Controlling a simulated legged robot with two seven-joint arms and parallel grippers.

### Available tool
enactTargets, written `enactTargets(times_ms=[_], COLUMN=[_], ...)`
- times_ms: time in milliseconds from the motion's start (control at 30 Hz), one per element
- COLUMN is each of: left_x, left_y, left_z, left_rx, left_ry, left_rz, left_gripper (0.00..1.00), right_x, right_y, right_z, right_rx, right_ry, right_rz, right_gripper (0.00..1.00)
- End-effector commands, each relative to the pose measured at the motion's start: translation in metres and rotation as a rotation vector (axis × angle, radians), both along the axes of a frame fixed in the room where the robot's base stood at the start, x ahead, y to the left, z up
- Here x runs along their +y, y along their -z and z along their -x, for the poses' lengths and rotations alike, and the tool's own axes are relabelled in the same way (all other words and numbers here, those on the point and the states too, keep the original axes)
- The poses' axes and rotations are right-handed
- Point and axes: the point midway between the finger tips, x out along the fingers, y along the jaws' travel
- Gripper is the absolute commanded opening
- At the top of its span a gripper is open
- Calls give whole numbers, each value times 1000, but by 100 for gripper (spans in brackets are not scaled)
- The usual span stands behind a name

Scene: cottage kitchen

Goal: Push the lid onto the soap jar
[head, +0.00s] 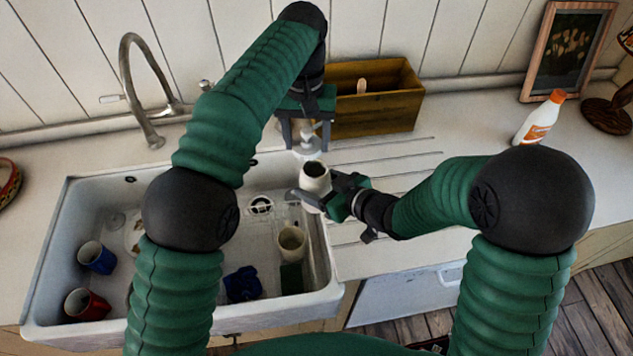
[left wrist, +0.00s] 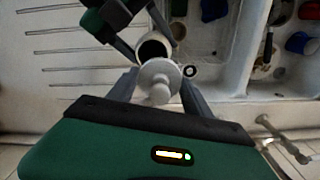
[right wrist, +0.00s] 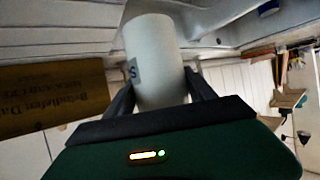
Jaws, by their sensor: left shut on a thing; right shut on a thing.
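The soap jar (head: 316,179) is a white cylinder with a dark open mouth. My right gripper (head: 330,194) is shut on it and holds it over the right rim of the sink. In the right wrist view the jar (right wrist: 154,62) stands between the two fingers, with a small blue mark on its side. The lid (head: 308,141) is pale with a pump-like top. My left gripper (head: 306,128) is shut on it, behind the jar in the head view. In the left wrist view the lid (left wrist: 158,80) sits between the fingers, overlapping the edge of the jar's open mouth (left wrist: 153,48). Lid and jar are apart.
A wooden box (head: 375,108) stands behind. A bottle (head: 540,118) stands far right. The tap (head: 135,90) is at left.

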Motion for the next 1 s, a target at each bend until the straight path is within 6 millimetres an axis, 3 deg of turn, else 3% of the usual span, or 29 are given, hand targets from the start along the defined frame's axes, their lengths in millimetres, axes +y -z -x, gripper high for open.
enactTargets(times_ms=[200,567,1000], left_x=[-13,-14,-14], left_y=[-21,-21,16], left_z=[23,25,25], left_rx=[-1,0,0], left_ry=[153,165,164], left_rz=[2,3,2], left_gripper=[13,13,13], right_x=[0,0,0], right_y=[-1,-1,-1], right_z=[-1,-1,-1], right_rx=[-3,-2,-2], right_ry=[0,0,0], right_rz=[-1,-1,-1], right_gripper=[0,0,0])
